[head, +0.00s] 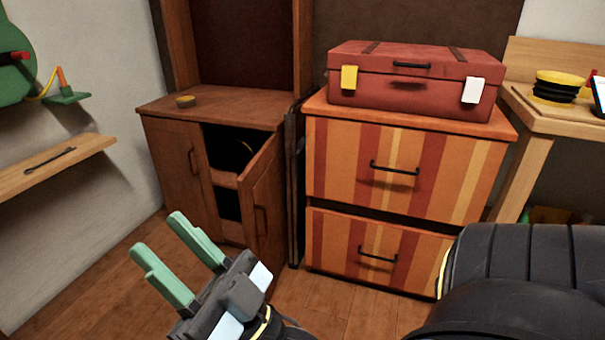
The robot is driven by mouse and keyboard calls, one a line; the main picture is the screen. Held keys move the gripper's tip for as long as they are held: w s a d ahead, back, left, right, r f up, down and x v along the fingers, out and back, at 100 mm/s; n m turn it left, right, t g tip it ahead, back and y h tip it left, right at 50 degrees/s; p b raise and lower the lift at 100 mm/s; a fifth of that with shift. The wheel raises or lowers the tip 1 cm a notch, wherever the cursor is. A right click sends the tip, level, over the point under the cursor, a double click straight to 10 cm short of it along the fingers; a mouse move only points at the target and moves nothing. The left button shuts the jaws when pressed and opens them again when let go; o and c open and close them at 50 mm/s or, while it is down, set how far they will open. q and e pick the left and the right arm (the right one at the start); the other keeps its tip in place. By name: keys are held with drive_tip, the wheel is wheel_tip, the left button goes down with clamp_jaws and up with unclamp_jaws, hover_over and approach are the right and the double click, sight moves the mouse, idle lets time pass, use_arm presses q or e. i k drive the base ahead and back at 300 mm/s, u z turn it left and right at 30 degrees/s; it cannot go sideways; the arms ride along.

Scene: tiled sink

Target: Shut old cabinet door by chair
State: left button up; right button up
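The old brown wooden cabinet (215,105) stands against the back wall, left of centre. Its right door (263,205) stands ajar, swung out toward me, with a dark handle on its face. The dark inside with a shelf shows through the gap. Its left door (182,170) looks shut. My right gripper (159,233) is in front of and below the cabinet in the picture, its two green fingers apart with nothing between them. It looks clear of the open door. My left gripper is not in view. I cannot make out a chair.
A striped orange drawer unit (405,165) stands right of the cabinet, with a red suitcase (415,85) on top. A wooden desk (535,120) is at the far right. A wooden shelf or drawer front (55,165) juts in at left. Wooden floor (120,235) is open before the cabinet.

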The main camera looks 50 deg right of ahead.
sight(258, 185)
drive_tip(key=k, duration=0.1)
drive_tip(key=z, duration=1.4)
drive_tip(key=i, duration=1.65)
drive_tip(key=u, duration=1.35)
drive_tip(key=k, duration=1.05)
drive_tip(key=z, duration=1.1)
